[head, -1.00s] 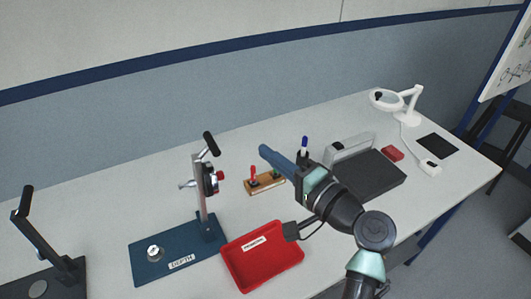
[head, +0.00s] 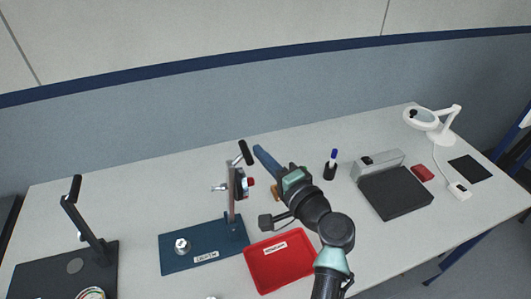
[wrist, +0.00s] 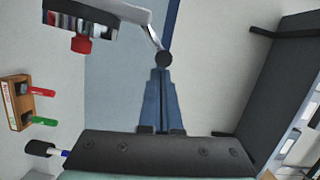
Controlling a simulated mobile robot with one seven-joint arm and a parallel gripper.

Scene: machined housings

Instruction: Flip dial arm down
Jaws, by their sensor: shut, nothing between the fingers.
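The blue stand marked DEPTH (head: 200,246) carries an upright post (head: 231,195) with a dial gauge (head: 240,184) on it. The dial arm (head: 246,152) is a silver lever with a black grip and points up from the top of the post. In the wrist view the dial arm (wrist: 148,28) ends in a round black tip just beyond my fingertips. My gripper (head: 257,149) is shut and empty, its blue fingers just right of the grip. I cannot tell whether they touch. In the wrist view my gripper (wrist: 162,72) points at the black tip.
A red tray (head: 280,275) lies right of the stand. A wooden block with red and green pins (wrist: 18,105) is partly hidden behind my arm in the head view. A pen holder (head: 331,168), a dark plate (head: 397,195) and a second black stand (head: 75,265) are around.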

